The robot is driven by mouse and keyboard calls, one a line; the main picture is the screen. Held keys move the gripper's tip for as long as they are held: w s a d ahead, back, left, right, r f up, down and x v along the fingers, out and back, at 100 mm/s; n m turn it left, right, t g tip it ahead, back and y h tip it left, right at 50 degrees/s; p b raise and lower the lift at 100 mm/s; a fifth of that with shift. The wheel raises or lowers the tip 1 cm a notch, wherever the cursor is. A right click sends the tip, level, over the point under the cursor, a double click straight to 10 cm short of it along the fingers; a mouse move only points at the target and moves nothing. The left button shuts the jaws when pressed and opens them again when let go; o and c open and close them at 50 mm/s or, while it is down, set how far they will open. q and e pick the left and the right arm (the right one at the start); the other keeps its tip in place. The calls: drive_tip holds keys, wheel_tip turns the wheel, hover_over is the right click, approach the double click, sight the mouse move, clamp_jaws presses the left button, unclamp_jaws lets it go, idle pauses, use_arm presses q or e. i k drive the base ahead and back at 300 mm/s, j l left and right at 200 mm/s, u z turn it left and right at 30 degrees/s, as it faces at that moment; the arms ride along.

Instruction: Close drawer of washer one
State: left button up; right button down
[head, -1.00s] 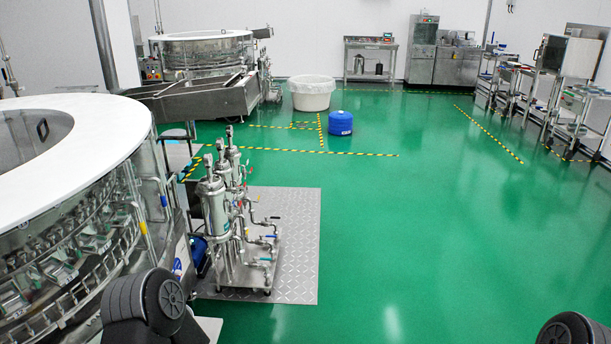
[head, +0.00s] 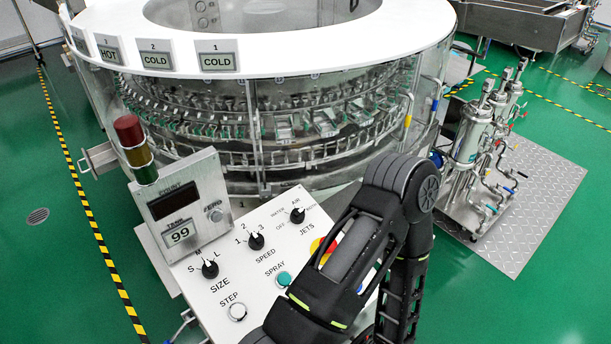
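The near rotary washer (head: 88,50) is a large round steel and glass machine with a white ring top, filling the upper middle of the head view. Plates on its rim read "1 COLD" (head: 217,62), "2 COLD" (head: 155,60) and "HOT" (head: 109,54). A small grey metal piece with a handle (head: 100,157) sticks out at its lower left side; I cannot tell whether it is a drawer. One black arm of mine covers part of the washer's front. Neither gripper is in view.
A control panel (head: 262,228) with knobs and a display box (head: 180,207) stands before the washer. A red, amber and green lamp (head: 137,148) rises beside it. Steel filter cylinders (head: 470,135) stand on a plate (head: 545,195) at right. Green floor (head: 50,270) is clear at left.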

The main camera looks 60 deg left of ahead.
sight(102, 158)
drive_tip(key=k, duration=1.05)
drive_tip(key=k+u, duration=0.15)
drive_tip(key=u, duration=2.3)
drive_tip(key=i+j+u, duration=0.1)
drive_tip(key=u, duration=0.15)
drive_tip(key=i+j, duration=0.25)
drive_tip(key=i, duration=0.25)
drive_tip(key=i+j, duration=0.25)
drive_tip(key=i, duration=0.25)
drive_tip(key=i+j, duration=0.25)
drive_tip(key=i, duration=0.3)
drive_tip(key=i+j, duration=0.25)
drive_tip(key=i, duration=0.25)
drive_tip(key=i+j, duration=0.25)
drive_tip(key=i, duration=0.25)
drive_tip(key=i+j, duration=0.25)
drive_tip(key=i, duration=0.25)
drive_tip(key=i+j, duration=0.25)
drive_tip(key=i, duration=0.25)
